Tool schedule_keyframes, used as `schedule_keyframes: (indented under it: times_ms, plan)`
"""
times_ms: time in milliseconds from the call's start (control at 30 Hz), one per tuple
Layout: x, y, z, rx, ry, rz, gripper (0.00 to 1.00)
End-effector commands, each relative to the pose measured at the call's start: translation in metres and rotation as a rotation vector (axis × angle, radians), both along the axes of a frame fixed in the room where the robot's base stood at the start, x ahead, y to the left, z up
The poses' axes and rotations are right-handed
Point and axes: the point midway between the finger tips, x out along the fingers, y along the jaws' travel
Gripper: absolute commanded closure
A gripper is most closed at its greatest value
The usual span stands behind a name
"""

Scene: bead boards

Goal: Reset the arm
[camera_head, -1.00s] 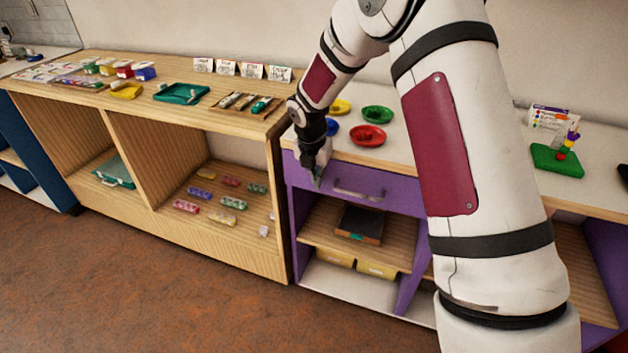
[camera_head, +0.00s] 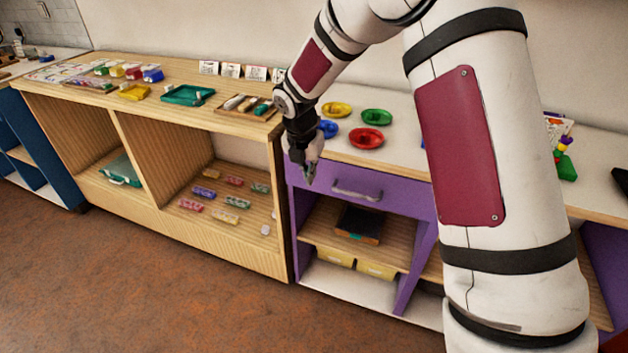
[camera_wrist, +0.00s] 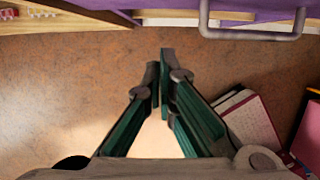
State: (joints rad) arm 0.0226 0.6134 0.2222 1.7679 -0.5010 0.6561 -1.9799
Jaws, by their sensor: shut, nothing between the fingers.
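My gripper (camera_head: 309,179) hangs in front of the purple drawer unit, near the left end of its drawer front (camera_head: 400,192). It points down, and its fingers are shut with nothing between them. In the wrist view the two fingertips (camera_wrist: 160,80) meet above the brown floor (camera_wrist: 70,90). The metal drawer handle (camera_head: 357,191) is to the right of my gripper and apart from it. The handle also shows at the top right of the wrist view (camera_wrist: 250,36). The drawer looks closed.
Coloured dishes, including a red one (camera_head: 366,138), sit on the white top behind my gripper. The wooden shelf unit (camera_head: 150,108) stands to the left with trays and boxes on it. Books or papers (camera_wrist: 248,122) lie low at the right of the wrist view. Floor in front is clear.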

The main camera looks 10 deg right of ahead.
Motion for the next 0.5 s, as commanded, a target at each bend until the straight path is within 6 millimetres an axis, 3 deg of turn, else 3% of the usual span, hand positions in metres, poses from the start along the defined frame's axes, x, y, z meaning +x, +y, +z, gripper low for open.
schedule_keyframes:
  times_ms: [33, 200, 500]
  plan:
    - [-0.002, 0.0, 0.012, 0.0, -0.002, -0.002, 1.0]
    - [-0.007, 0.004, 0.035, 0.0, 0.0, -0.002, 1.0]
    - [-0.012, 0.005, 0.051, 0.0, -0.003, -0.016, 1.0]
